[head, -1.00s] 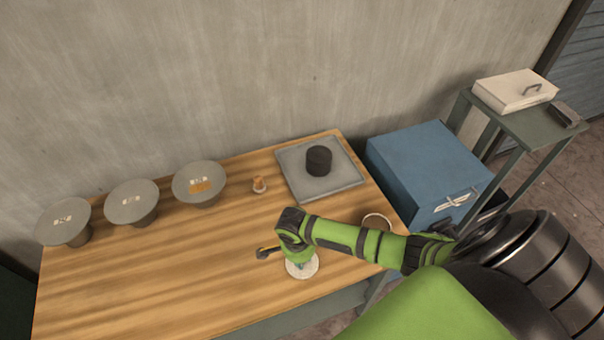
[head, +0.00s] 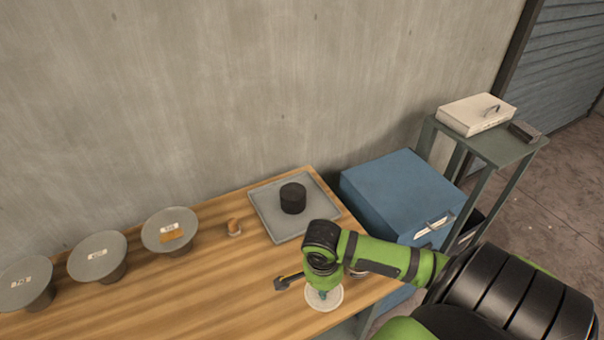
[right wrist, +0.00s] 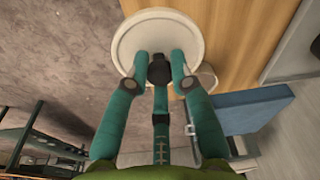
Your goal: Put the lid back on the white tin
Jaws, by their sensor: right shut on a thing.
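My right gripper (head: 323,291) is shut on the dark knob of a round white lid (head: 334,301). The lid is held near the front edge of the wooden table, and its height above the table is hard to judge. In the right wrist view my two teal fingers (right wrist: 160,68) grip the knob from both sides, with the white lid (right wrist: 155,30) beyond. The white tin (head: 357,273) stands at the table's right end, mostly hidden behind my right arm. In the right wrist view part of its pale rim (right wrist: 208,78) shows beside the lid. My left gripper is out of view.
A grey square tray (head: 263,209) holds a black cylinder (head: 293,198). A blue cabinet (head: 400,190) and a shelf with a white box (head: 475,115) stand right.

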